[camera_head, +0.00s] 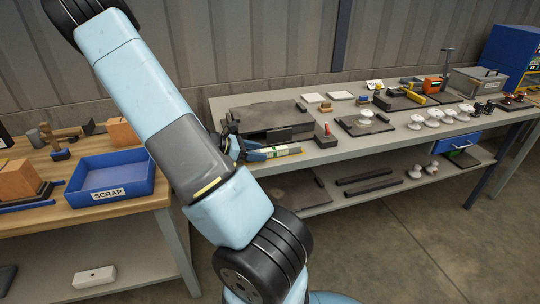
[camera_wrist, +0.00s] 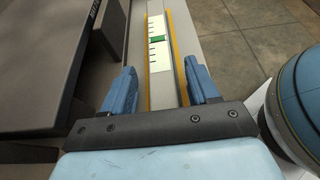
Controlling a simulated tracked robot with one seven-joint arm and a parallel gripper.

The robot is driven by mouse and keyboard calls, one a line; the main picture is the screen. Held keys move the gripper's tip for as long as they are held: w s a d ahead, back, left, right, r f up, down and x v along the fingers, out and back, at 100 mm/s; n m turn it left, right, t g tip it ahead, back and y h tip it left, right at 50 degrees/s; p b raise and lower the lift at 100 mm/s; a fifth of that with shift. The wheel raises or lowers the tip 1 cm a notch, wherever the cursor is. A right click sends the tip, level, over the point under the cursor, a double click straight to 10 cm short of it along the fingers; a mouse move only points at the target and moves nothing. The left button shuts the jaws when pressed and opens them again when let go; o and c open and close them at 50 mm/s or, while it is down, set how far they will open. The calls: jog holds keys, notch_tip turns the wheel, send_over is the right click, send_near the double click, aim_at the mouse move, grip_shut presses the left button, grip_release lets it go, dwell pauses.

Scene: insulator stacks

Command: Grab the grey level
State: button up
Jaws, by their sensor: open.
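The grey level (camera_wrist: 159,58) is a long bar with yellow side edges, a pale face with dark marks and a green vial. In the wrist view it runs away from my gripper (camera_wrist: 160,72), between the two blue fingers. My gripper is open, with one finger on each side of the level. I cannot tell whether either finger touches it. In the head view the level (camera_head: 284,150) lies near the front left edge of the grey bench (camera_head: 350,153), and my arm hides part of the gripper there.
A dark flat block (camera_head: 262,116) lies just behind the level. A small red-topped tool (camera_head: 326,136) stands to its right. Insulators and tools fill the bench farther right. A blue scrap bin (camera_head: 110,177) sits on the wooden table at left.

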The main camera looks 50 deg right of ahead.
jog(key=shift+x, duration=0.8)
grip_shut()
